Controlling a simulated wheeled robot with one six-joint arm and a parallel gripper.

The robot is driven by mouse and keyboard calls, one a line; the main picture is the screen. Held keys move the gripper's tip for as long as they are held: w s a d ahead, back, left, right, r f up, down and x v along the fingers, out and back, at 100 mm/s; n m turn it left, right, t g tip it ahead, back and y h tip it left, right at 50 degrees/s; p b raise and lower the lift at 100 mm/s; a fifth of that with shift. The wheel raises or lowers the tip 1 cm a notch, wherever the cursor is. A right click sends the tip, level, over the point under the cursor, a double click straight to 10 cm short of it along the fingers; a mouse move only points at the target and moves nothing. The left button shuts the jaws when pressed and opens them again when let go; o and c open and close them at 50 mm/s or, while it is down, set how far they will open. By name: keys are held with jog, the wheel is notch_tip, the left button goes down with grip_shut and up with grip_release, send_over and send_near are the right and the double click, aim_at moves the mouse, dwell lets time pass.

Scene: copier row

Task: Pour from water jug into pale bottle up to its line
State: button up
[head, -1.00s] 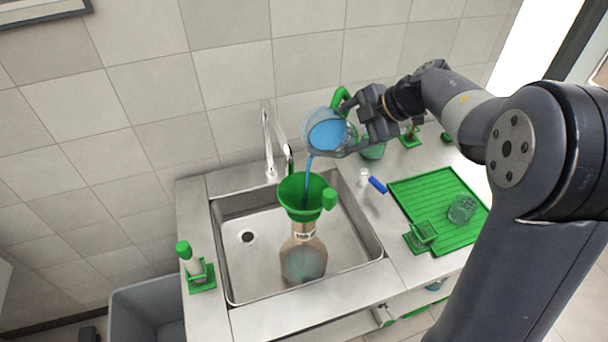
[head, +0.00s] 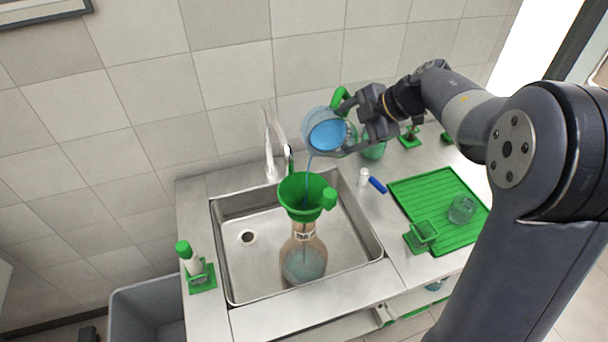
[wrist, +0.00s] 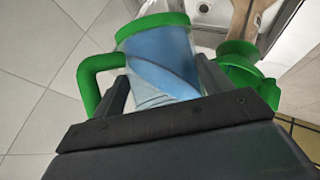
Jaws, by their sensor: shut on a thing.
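The water jug (head: 326,130) is clear with a green handle and holds blue water. My gripper (head: 352,134) is shut on it and holds it tilted above the sink. A thin blue stream runs from the jug's lip into a green funnel (head: 301,194). The funnel sits in the neck of the pale bottle (head: 303,258), which stands upright in the sink. Bluish liquid shows in the bottle's lower part; I cannot make out the line. In the wrist view the jug (wrist: 160,62) is between the fingers, with the funnel (wrist: 240,65) to its right.
The steel sink (head: 234,275) has a tap (head: 270,150) behind it. A green drying mat (head: 420,192) with a glass (head: 461,209) lies at right. A green-capped bottle (head: 190,258) stands left of the sink. A grey bin (head: 150,300) is at lower left.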

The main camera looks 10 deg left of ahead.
aim_at(354, 133)
jog(key=f, duration=0.1)
jog(key=w+f+g, duration=0.1)
jog(key=f+m+g, duration=0.1)
jog(key=shift+w+d+y, duration=0.3)
jog(key=shift+w, duration=0.1)
jog(key=shift+w+f, duration=0.2)
jog(key=shift+w, duration=0.1)
jog(key=shift+s+r, duration=0.1)
jog(key=shift+s, duration=0.15)
jog(key=shift+w+d+f+m+g+y, duration=0.15)
jog(key=shift+w+f+m+g+y, duration=0.25)
jog(key=shift+f+g, duration=0.3)
jog(key=shift+w+d+f+m+g+y, duration=0.2)
jog(key=shift+w+f+m+g, duration=0.25)
jog(key=shift+f, duration=0.3)
jog(key=shift+w+f+m+g+y, duration=0.25)
jog(key=shift+f+m+g, duration=0.05)
jog(key=shift+f+g, duration=0.25)
jog(key=shift+w+f+m+g+y, duration=0.25)
jog(key=shift+f+g, duration=0.25)
dwell(0.5)
